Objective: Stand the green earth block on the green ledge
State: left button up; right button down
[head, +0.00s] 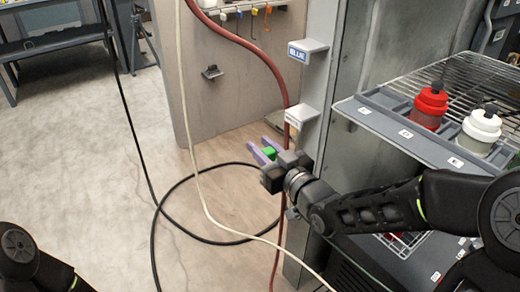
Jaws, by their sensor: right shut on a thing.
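The green block (268,153) is between the purple fingers of my right gripper (263,150), which is shut on it and holds it in the air in front of the booth's edge. One ledge (309,46) with a label reading BLUE is on the upright post above the gripper. A second small ledge (302,113) sits lower on the post, just above and right of the gripper; its label is too small to read. No ledge can be made out clearly as green. My left gripper is out of view.
A dark red hose (263,55) and a pale hose (183,100) hang near the gripper. A black cable (155,205) loops on the floor. At right, a grey shelf (395,130) and wire rack hold a red bottle (430,107) and a white-topped bottle (480,131).

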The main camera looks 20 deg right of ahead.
jog(key=shift+w+d, duration=0.1)
jog(key=shift+d, duration=0.1)
jog(key=shift+w+d+f+p, duration=0.15)
jog(key=shift+w+d+p, duration=0.3)
jog(key=shift+d, duration=0.9)
jog(key=shift+w+d+f+p, duration=0.2)
jog(key=shift+w+d+p, duration=0.25)
jog(key=shift+d, duration=0.85)
jog(key=shift+w+d+f+p, duration=0.15)
jog(key=shift+w+d+p, duration=0.3)
jog(key=shift+d, duration=0.9)
jog(key=shift+f+b, duration=1.25)
jog(key=shift+b, duration=0.05)
jog(key=shift+f+b, duration=0.25)
jog(key=shift+b, duration=0.2)
jog(key=c, duration=1)
grip_release()
jog(key=shift+c, duration=0.2)
jog(key=shift+d, duration=0.1)
jog(key=shift+r, duration=0.1)
